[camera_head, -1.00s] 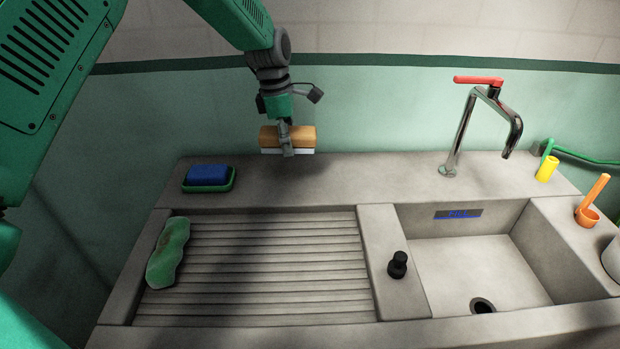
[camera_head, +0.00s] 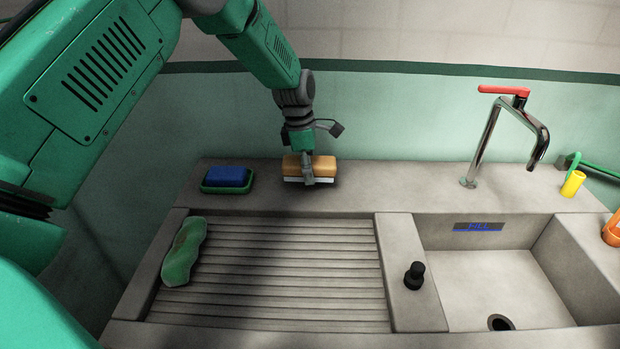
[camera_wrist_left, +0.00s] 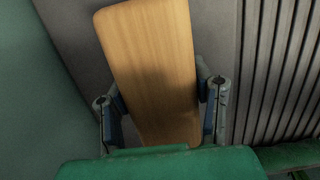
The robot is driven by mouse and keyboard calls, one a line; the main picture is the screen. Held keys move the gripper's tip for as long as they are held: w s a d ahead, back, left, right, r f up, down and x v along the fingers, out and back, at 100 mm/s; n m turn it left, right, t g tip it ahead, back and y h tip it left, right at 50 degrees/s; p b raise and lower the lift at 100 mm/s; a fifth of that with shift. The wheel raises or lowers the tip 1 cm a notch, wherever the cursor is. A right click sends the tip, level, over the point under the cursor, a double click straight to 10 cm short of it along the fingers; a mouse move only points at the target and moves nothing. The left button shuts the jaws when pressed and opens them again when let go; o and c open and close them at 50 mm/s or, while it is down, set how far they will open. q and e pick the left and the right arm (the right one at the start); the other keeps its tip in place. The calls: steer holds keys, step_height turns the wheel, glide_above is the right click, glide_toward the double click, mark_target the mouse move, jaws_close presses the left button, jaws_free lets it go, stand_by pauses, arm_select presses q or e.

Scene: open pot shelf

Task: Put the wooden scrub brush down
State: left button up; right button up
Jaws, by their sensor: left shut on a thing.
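The wooden scrub brush (camera_head: 322,165) has a tan wooden block on top and pale bristles below. My left gripper (camera_head: 309,180) is shut on it across its narrow width, above the back ledge of the sink. The bristles are at or just above the ledge; I cannot tell whether they touch. In the left wrist view the brush's wooden back (camera_wrist_left: 152,65) fills the middle, between the two fingers of my left gripper (camera_wrist_left: 160,105). My right gripper is not in view.
A blue sponge (camera_head: 227,176) sits in a green dish (camera_head: 207,189) left of the brush. A green scourer-like item (camera_head: 184,252) lies on the ribbed drainboard (camera_head: 290,265). The tap (camera_head: 488,140), yellow cup (camera_head: 572,184) and black stopper (camera_head: 414,275) stand to the right. The ledge between brush and tap is clear.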

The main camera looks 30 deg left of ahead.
arm_select(q)
steer(key=shift+f+p, duration=0.5)
steer(key=shift+f, duration=0.6)
steer(key=shift+f, duration=0.55)
steer(key=o, duration=1.6)
steer(key=shift+f, duration=0.1)
steer(key=shift+c, duration=0.2)
